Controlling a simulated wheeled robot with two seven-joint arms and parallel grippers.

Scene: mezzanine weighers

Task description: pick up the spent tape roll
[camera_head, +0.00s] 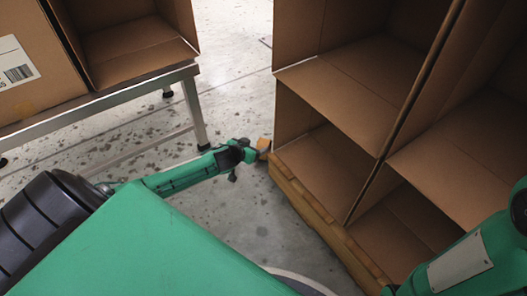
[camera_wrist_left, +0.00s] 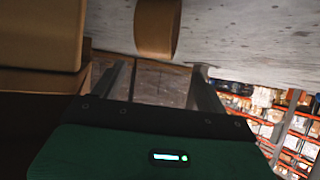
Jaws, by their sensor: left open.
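The spent tape roll (camera_wrist_left: 157,25) is a tan-brown roll at the top middle of the left wrist view, lying on the grey concrete. In the head view a small orange-brown piece that looks like the roll (camera_head: 263,145) shows at the tip of my left gripper (camera_head: 251,152), by the pallet corner. In the left wrist view my left gripper (camera_wrist_left: 162,68) is open, with its two fingers apart and the roll just beyond their tips. Nothing is visible held between the fingers. My right arm shows at the lower right of the head view, but its gripper is out of sight.
Open cardboard boxes (camera_head: 345,88) stand on a wooden pallet (camera_head: 318,210) just right of my left gripper. A metal-framed table (camera_head: 150,85) with cardboard boxes (camera_head: 35,62) stands at left. Speckled concrete floor (camera_head: 232,70) is clear between them. Racking (camera_wrist_left: 285,125) shows in the left wrist view.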

